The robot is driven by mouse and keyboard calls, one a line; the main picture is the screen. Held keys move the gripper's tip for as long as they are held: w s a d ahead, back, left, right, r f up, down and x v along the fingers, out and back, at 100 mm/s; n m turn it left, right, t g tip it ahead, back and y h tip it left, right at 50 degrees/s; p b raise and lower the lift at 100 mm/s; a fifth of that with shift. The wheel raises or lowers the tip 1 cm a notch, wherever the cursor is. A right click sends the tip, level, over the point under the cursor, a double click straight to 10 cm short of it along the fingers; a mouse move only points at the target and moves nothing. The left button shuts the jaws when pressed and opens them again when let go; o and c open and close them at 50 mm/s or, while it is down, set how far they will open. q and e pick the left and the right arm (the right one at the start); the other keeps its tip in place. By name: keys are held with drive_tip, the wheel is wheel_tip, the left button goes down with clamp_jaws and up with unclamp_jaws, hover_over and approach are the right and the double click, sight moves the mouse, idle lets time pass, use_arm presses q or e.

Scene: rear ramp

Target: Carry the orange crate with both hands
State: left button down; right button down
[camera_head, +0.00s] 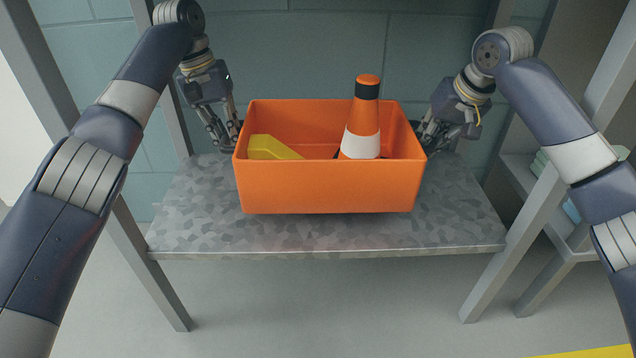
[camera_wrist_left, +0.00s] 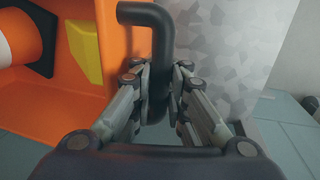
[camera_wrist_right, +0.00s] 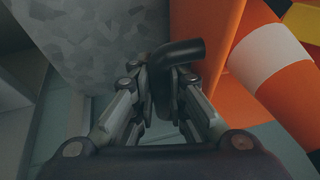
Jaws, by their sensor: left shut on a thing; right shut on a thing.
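The orange crate (camera_head: 330,187) is an open box at the metal shelf, seen in the middle of the head view. It holds an orange and white cone (camera_head: 362,135) with a black band and a yellow block (camera_head: 270,148). My left gripper (camera_head: 230,140) is at the crate's left side, shut on a dark bent handle (camera_wrist_left: 157,60) in the left wrist view. My right gripper (camera_head: 428,138) is at the crate's right side, shut on the other dark handle (camera_wrist_right: 175,55). The crate looks level; whether its base touches the shelf I cannot tell.
The grey metal shelf (camera_head: 190,230) has free surface on both sides of the crate. Its grey uprights (camera_head: 535,200) stand at left and right, close to my arms. A tiled wall is behind. Another shelf (camera_head: 520,172) with folded items stands at the right.

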use_arm(q)
drive_tip(key=shift+w+a+r, duration=0.1)
drive_tip(key=shift+a+r, duration=0.05)
drive_tip(key=shift+a, duration=0.15)
use_arm(e)
drive_tip(key=shift+w+d+r, duration=0.15)
drive_tip(key=shift+d+r, duration=0.05)
drive_tip(key=shift+d, duration=0.1)
use_arm(q)
drive_tip(key=shift+r, duration=0.1)
drive_tip(key=shift+f, duration=0.25)
use_arm(e)
drive_tip(key=shift+f, duration=0.15)
